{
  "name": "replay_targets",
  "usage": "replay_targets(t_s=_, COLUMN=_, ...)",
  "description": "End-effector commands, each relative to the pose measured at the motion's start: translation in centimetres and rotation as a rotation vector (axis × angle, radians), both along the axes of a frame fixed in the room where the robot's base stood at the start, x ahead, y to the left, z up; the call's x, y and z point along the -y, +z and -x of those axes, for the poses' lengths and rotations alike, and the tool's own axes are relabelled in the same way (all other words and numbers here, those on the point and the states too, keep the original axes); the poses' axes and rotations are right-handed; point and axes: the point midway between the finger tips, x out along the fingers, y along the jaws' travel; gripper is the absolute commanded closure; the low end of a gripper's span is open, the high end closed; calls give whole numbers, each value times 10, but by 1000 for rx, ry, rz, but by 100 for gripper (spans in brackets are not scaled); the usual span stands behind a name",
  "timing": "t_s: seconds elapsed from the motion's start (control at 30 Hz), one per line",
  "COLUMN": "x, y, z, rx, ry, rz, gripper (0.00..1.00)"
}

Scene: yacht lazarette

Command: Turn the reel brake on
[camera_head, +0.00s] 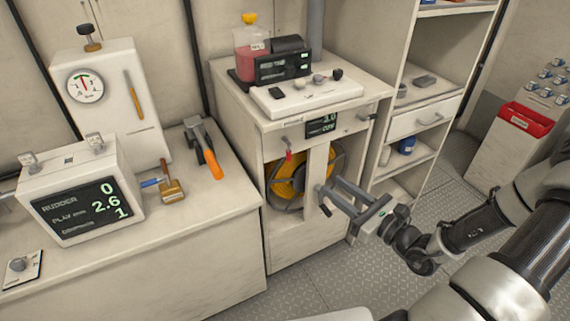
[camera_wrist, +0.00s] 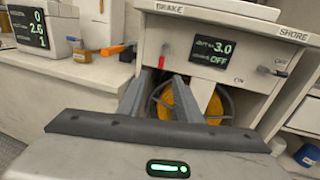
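The reel cabinet (camera_head: 290,240) has a yellow reel (camera_head: 287,188) in its open front, also seen in the wrist view (camera_wrist: 167,97). A small red-tipped lever (camera_head: 288,153) hangs on the panel above the reel, below the BRAKE label in the wrist view (camera_wrist: 162,60). A panel display (camera_wrist: 213,53) reads 3.0 and OFF; it also shows in the head view (camera_head: 321,126). My gripper (camera_head: 327,187) is in front of the reel, lower right of the red lever. In the wrist view its fingers (camera_wrist: 163,78) are apart with nothing visible between them; whether they touch anything is unclear.
A second lever (camera_wrist: 280,71) with OFF and ON marks sits right of the display, near the SHORE label. A console (camera_head: 307,93) stands on the cabinet. A bench (camera_head: 205,215) with an instrument box (camera_head: 80,190) is left. Shelves (camera_head: 425,102) stand right.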

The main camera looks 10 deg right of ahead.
Motion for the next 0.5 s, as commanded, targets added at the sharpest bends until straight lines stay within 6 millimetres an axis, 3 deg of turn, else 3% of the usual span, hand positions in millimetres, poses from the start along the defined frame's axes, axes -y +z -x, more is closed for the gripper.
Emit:
replay_targets(t_s=0.27, x=-9, y=-3, z=-22, rx=4, ry=-21, rz=-24, gripper=68)
replay_targets(t_s=0.5, x=-35, y=-4, z=-67, rx=4, ry=-18, rz=-22, gripper=68)
